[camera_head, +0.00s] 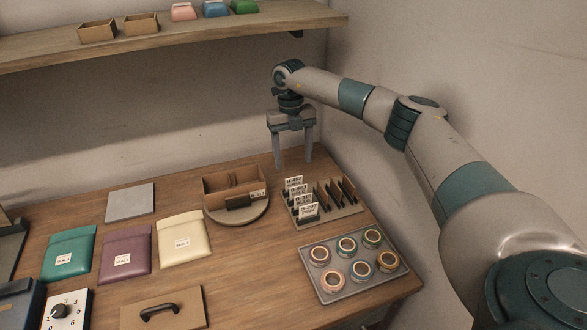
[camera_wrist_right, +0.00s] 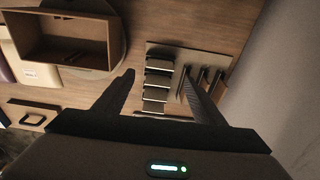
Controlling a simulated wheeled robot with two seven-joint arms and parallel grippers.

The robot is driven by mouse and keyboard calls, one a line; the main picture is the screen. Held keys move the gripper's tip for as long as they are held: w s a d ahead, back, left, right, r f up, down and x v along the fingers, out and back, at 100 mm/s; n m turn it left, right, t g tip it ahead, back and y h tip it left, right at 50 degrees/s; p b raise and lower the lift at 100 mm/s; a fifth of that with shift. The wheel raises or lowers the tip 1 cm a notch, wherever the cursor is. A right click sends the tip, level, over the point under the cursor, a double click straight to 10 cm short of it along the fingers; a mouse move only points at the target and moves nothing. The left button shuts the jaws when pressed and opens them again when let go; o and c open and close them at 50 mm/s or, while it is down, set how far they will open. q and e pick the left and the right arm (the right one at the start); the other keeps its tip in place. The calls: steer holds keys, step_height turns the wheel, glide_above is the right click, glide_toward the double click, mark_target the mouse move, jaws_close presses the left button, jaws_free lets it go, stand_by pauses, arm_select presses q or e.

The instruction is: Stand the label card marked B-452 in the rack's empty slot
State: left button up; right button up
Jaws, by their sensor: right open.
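The rack (camera_head: 345,213) stands on the right part of the table. Several white label cards stand in a row on its left side, and dark upright dividers stand on its right side. The rearmost card (camera_head: 293,181) seems to read B-452, but the print is small. My right gripper (camera_head: 293,163) is open and empty, pointing down above and behind the rack. In the right wrist view, its fingers (camera_wrist_right: 158,75) are spread, with the row of cards (camera_wrist_right: 157,82) beyond and between them and the rack's dividers (camera_wrist_right: 203,80) to the right. My left gripper is not in view.
An open brown box (camera_head: 222,181) on a round grey base (camera_head: 240,216) is left of the rack. A grey tray of tape rolls (camera_head: 330,290) is in front. Coloured pouches (camera_head: 125,255) lie to the left. A shelf (camera_head: 180,40) runs above; the wall is close right.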

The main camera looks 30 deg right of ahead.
steer(key=r, duration=0.3)
steer(key=shift+w+b, duration=0.2)
steer(key=shift+b, duration=0.15)
steer(key=shift+f, duration=0.15)
stand_by(0.6)
